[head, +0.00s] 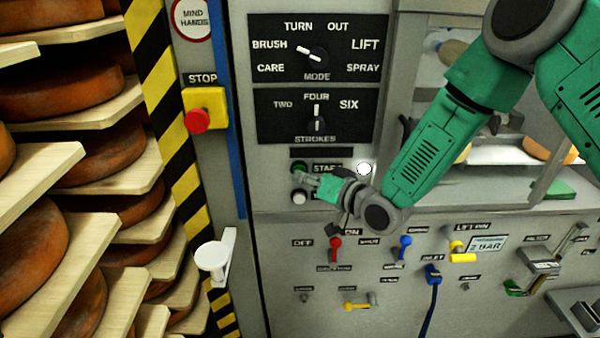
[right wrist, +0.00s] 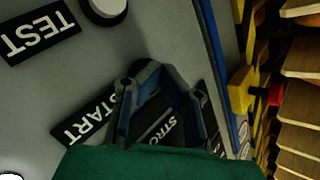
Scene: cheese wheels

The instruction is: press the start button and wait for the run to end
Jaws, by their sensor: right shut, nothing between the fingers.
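The green start button (head: 299,167) shows in the head view on the grey control panel (head: 275,185), left of the START label (head: 327,168). My right gripper (head: 308,179) is shut and empty, its tips close to the button's lower right. Whether the tips touch the button cannot be told. In the right wrist view the fingers (right wrist: 150,100) cover part of the START label (right wrist: 80,122), and the button itself is hidden. A white button (head: 299,197) sits below the start button; it also shows in the right wrist view (right wrist: 105,8) near the TEST label (right wrist: 40,30). My left gripper is not in view.
A red stop button (head: 198,121) on a yellow box stands to the left. The mode knob (head: 312,51) points at BRUSH, the strokes knob (head: 316,120) at FOUR. A round lamp (head: 364,169) looks white. Coloured valves line the lower panel. Cheese shelves (head: 75,108) fill the left side.

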